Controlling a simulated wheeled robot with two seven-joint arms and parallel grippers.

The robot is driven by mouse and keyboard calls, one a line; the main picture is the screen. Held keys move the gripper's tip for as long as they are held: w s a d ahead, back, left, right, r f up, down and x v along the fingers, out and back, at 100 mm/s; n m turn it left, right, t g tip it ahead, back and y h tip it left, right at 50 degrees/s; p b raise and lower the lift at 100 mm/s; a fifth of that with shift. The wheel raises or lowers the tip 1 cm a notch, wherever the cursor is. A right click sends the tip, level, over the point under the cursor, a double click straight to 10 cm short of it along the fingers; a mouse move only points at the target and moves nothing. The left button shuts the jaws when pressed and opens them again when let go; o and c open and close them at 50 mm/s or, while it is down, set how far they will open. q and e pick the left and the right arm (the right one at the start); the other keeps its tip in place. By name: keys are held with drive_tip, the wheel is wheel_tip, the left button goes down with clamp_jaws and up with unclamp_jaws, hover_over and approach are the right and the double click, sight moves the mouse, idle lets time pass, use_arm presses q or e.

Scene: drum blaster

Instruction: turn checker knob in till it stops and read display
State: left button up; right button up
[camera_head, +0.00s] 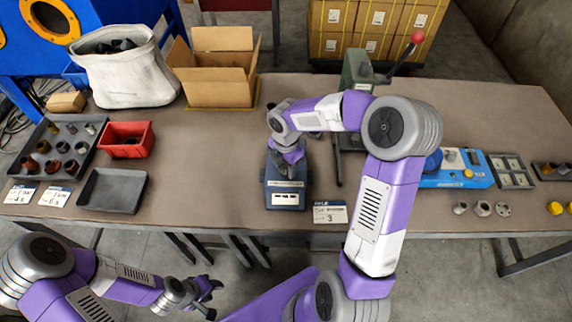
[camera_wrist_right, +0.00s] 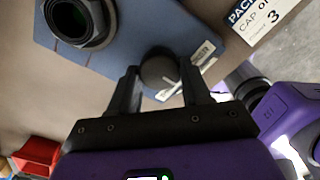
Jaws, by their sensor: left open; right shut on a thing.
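The blue-grey checker (camera_head: 285,200) stands near the table's front edge, with a small pale display panel (camera_head: 286,195) on its front; its reading is too small to make out. In the right wrist view, the checker's blue body (camera_wrist_right: 140,35) carries a dark round knob (camera_wrist_right: 158,68). My right gripper (camera_wrist_right: 161,80) is shut on the knob, one finger on each side. In the head view, my right gripper (camera_head: 287,165) covers the checker's top and hides the knob. My left gripper (camera_head: 210,293) is open and empty, low in front of the table.
A grey ring with a dark centre (camera_wrist_right: 77,20) sits beside the knob. A card marked 3 (camera_head: 329,212) lies right of the checker. A green lever press (camera_head: 357,70) stands behind. An empty grey tray (camera_head: 110,190) and a red bin (camera_head: 126,139) are left.

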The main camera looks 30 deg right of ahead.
drive_tip(key=shift+m, duration=0.3)
drive_tip(key=m, duration=1.2)
drive_tip(key=shift+m, duration=0.3)
drive_tip(key=m, duration=0.6)
drive_tip(key=shift+p, duration=0.3)
drive_tip(key=m, duration=0.3)
drive_tip(key=shift+m, duration=0.4)
drive_tip(key=shift+m+p, duration=0.45)
drive_tip(key=shift+m, duration=1.15)
